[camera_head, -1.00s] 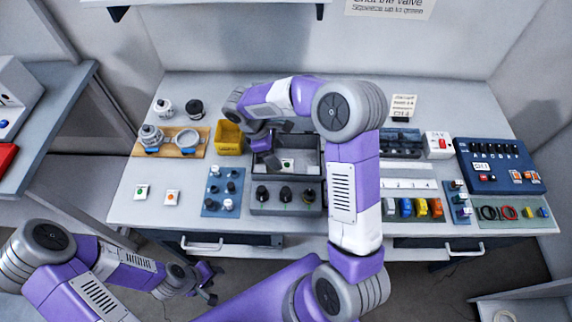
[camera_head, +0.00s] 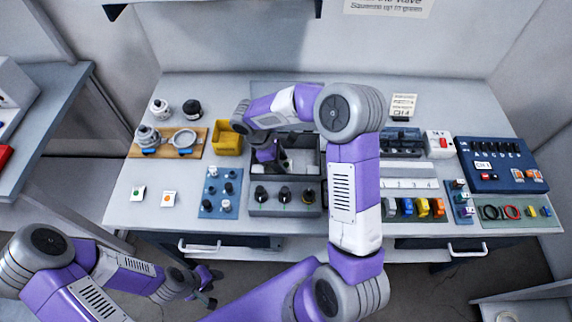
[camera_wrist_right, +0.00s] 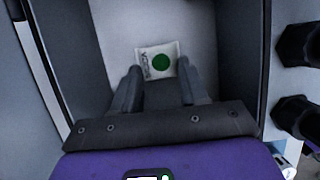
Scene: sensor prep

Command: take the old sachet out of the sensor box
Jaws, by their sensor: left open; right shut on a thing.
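The sensor box (camera_head: 262,208) is a grey open-topped box with several dark knobs on its front, at the middle of the bench. My right gripper (camera_head: 285,164) reaches down into it. In the right wrist view, my right gripper (camera_wrist_right: 158,88) is shut on a white sachet with a green dot (camera_wrist_right: 161,60). The sachet shows beyond the fingertips, against the pale box floor; I cannot tell whether it touches the floor. In the head view the gripper hides it. My left gripper (camera_head: 207,287) is open and empty, low in front of the bench.
On the bench lie a green-dot sachet (camera_head: 138,193) and an orange-dot sachet (camera_head: 169,199). A yellow bin (camera_head: 228,139) stands left of the box, a blue peg plate (camera_head: 208,205) at its front left. Box walls stand close around my right gripper.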

